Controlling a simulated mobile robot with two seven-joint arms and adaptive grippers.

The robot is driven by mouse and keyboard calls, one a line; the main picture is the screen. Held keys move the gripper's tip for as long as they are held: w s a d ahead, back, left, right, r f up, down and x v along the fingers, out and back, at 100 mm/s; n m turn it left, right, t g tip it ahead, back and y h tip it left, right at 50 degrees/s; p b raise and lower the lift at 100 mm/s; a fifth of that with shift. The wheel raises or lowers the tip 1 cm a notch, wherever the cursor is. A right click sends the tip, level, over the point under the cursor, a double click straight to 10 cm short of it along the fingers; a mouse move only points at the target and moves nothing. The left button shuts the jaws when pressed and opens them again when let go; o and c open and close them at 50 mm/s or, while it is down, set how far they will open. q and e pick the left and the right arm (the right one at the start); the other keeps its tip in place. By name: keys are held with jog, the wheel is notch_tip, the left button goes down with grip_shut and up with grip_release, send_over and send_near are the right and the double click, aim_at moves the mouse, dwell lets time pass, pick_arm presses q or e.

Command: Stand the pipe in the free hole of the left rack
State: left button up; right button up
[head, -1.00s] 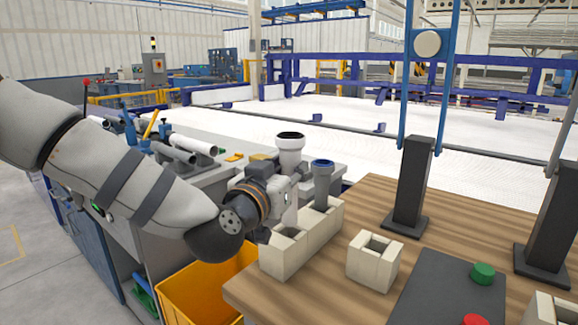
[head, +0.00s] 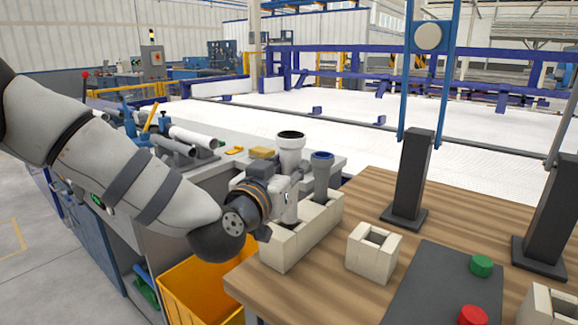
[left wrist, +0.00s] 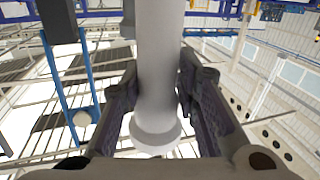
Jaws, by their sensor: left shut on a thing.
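The pipe (head: 291,158) is light grey with a wide, dark-rimmed mouth at its top. It stands about upright in my left gripper (head: 289,187), which is shut on it. In the left wrist view the pipe (left wrist: 157,70) runs between both fingers, its flared end showing beyond them. The left rack (head: 285,247) is a cream block at the table's left edge. A grey pipe with a blue rim (head: 322,178) stands in its far hole. The held pipe's lower end is at the nearer part of the rack; I cannot tell whether it is inside the hole. My right gripper is not in view.
A smaller cream holder (head: 371,262) with an empty opening stands right of the rack on the wooden table (head: 330,290). Dark posts (head: 411,175) and a button panel (head: 430,290) lie farther right. A yellow bin (head: 205,290) is below the table's left edge.

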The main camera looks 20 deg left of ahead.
pick_arm(q)
jog(key=shift+f, duration=0.1)
jog(key=shift+f+b, duration=1)
jog(key=shift+f, duration=2.4)
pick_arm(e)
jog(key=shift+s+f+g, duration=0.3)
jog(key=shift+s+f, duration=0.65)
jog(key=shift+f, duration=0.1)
pick_arm(q)
jog(key=shift+f, duration=0.2)
jog(key=o, duration=1.2)
jog(key=s, duration=0.7)
jog(key=shift+s+a, duration=0.25)
jog(key=shift+a, duration=0.1)
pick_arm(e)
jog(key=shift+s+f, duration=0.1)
